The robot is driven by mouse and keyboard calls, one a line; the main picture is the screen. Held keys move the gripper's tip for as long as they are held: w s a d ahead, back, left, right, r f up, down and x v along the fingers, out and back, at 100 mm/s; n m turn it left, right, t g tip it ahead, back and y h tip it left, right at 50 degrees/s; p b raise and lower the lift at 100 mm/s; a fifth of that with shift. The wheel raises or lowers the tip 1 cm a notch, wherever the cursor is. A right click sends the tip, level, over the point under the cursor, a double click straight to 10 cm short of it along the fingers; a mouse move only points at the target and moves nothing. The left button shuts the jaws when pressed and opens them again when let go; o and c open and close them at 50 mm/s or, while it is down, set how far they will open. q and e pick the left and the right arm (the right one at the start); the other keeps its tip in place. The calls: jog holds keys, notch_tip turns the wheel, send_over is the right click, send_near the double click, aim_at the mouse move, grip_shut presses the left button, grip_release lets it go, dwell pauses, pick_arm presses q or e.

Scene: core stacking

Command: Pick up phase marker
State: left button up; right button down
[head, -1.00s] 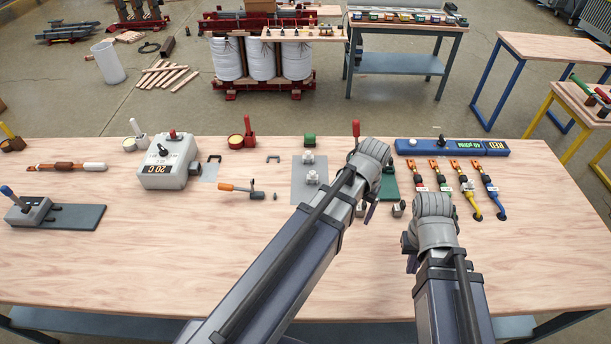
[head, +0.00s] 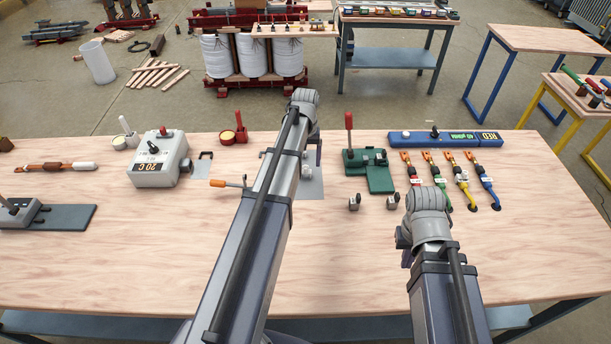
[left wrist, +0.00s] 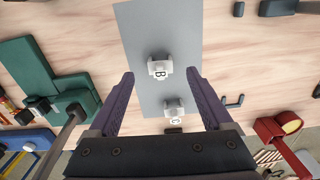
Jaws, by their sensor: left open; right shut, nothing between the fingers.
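A phase marker lettered B (left wrist: 160,67) and one lettered C (left wrist: 174,107) stand on a grey mat (left wrist: 140,25) in the left wrist view. Both are small whitish blocks. My left gripper (left wrist: 160,76) is open and empty, with its purple fingertips apart on either side of marker B in that view; I cannot tell its height above it. In the head view my left arm hides most of the grey mat (head: 313,188), and only one whitish marker (head: 306,172) shows beside it. My right gripper (head: 404,246) is shut and empty above the table's front right part.
A green base with a red-handled lever (head: 378,178) stands right of the mat. Two small grey pieces (head: 354,202) lie in front of it. A grey box reading 20 C (head: 155,168) stands left. Several coloured cables (head: 458,180) lie right.

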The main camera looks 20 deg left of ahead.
aim_at(305, 166)
pick_arm(q)
jog(key=shift+w+a+f+b, duration=0.1)
jog(key=shift+w+f+b, duration=0.05)
jog(key=shift+f+b, duration=1.2)
jog(key=shift+w+a+f+b, duration=0.1)
jog(key=shift+w+f+b, duration=0.05)
jog(key=shift+f+b, duration=1.2)
pick_arm(e)
jog(key=shift+f, duration=2.8)
jog(key=shift+r, duration=0.1)
pick_arm(q)
grip_shut()
